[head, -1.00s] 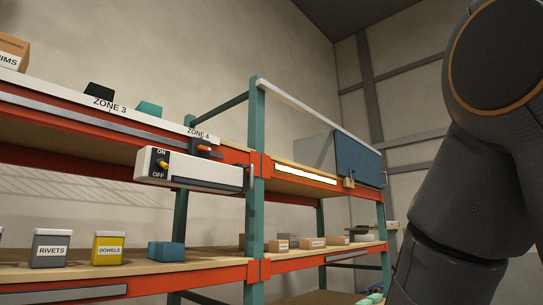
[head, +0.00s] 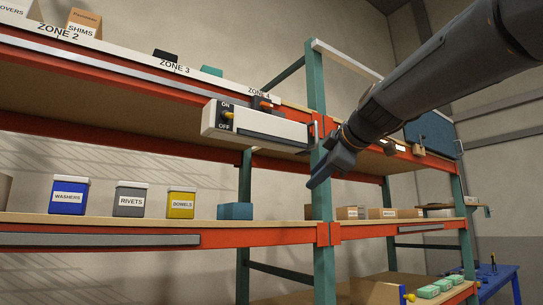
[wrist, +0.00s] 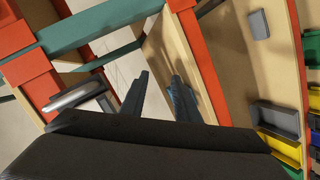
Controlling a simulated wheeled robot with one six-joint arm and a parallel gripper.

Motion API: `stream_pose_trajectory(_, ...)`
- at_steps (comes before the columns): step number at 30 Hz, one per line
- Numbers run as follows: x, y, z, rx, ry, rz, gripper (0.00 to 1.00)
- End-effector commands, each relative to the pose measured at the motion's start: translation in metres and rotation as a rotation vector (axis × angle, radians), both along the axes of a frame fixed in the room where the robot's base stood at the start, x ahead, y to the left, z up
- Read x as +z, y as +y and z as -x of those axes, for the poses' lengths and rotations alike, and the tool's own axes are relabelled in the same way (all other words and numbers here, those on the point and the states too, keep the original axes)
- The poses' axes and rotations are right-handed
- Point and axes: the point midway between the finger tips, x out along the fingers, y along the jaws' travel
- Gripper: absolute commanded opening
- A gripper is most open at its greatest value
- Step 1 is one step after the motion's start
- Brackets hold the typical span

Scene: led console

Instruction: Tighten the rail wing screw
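A white console box (head: 255,126) with an ON/OFF panel and a yellow toggle (head: 228,115) sits at the rack's upper beam in the head view. An orange winged piece on a dark block (head: 265,104) stands just above it by the ZONE 4 label; it may be the wing screw, but I cannot tell for sure. My gripper (head: 323,174) is in front of the green post, below and right of the console, touching neither. In the wrist view my gripper (wrist: 160,84) has its two fingers apart with nothing between them.
A green rack post (head: 324,235) and orange beams (head: 160,239) are close to my gripper. Blue, grey and yellow bins (head: 181,204) stand on the lower shelf. A blue table (head: 497,280) is at the lower right. A silver rounded part (wrist: 78,95) shows at left in the wrist view.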

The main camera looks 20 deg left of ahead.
Motion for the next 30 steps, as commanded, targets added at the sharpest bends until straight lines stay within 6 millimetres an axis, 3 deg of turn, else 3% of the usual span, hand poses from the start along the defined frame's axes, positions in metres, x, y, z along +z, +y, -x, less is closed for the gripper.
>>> stream_pose_trajectory(1, 0.038, 0.015, 0.011, 0.063, -0.111, 0.019, 0.29)
stream_pose_trajectory(3, 0.086, 0.029, 0.029, 0.135, -0.247, 0.051, 0.29)
stream_pose_trajectory(6, 0.138, 0.043, 0.056, 0.209, -0.410, 0.088, 0.29)
stream_pose_trajectory(10, 0.182, 0.052, 0.084, 0.265, -0.555, 0.119, 0.29)
stream_pose_trajectory(15, 0.199, 0.061, 0.090, 0.286, -0.611, 0.134, 0.29)
stream_pose_trajectory(30, 0.199, 0.110, 0.047, 0.283, -0.609, 0.135, 0.29)
